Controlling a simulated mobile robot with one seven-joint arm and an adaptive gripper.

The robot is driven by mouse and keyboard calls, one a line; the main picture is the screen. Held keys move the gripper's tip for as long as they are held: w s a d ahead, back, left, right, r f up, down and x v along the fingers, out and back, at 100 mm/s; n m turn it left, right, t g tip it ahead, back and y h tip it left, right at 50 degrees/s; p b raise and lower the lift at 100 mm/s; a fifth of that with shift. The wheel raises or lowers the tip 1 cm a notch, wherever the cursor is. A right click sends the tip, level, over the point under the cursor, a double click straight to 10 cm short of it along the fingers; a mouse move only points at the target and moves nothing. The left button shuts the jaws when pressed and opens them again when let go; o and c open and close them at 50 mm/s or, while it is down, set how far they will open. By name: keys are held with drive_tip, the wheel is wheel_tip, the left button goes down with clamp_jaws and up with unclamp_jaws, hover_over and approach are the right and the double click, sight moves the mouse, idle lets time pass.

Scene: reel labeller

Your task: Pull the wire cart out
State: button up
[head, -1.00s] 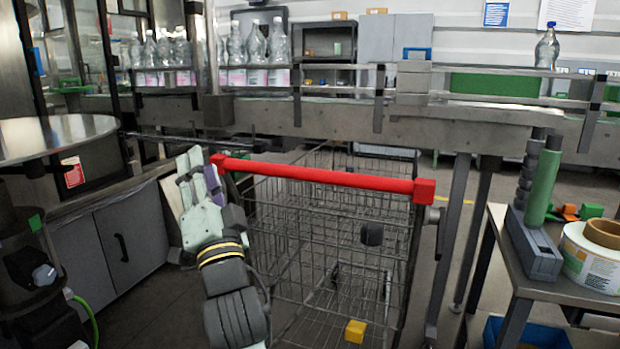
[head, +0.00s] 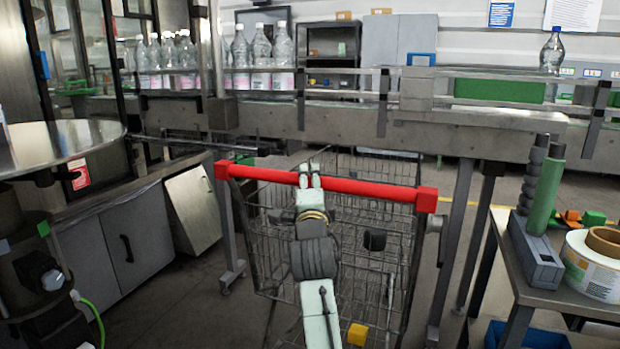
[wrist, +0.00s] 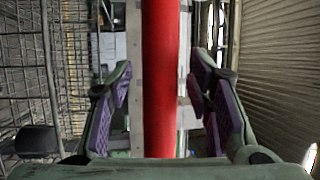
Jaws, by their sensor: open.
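The wire cart (head: 375,265) stands in the middle of the head view, partly under the conveyor, with its red handle bar (head: 365,187) towards me. My gripper (head: 310,172) is at the handle, left of its middle. In the wrist view the red bar (wrist: 161,80) runs between the two purple-padded fingers of my gripper (wrist: 161,100). The fingers are open, with a gap on both sides of the bar. My arm hides part of the basket's left half.
The conveyor (head: 340,115) with bottles (head: 262,55) crosses behind and above the cart. A side table (head: 560,290) with a label roll (head: 598,262) stands close on the right. A grey cabinet (head: 125,245) stands left. Some floor is clear between cabinet and cart.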

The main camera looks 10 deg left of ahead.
drive_tip(key=shift+w+a+r, duration=0.1)
drive_tip(key=shift+w+r, duration=0.05)
drive_tip(key=shift+w, duration=0.5)
drive_tip(key=shift+c, duration=0.5)
clamp_jaws()
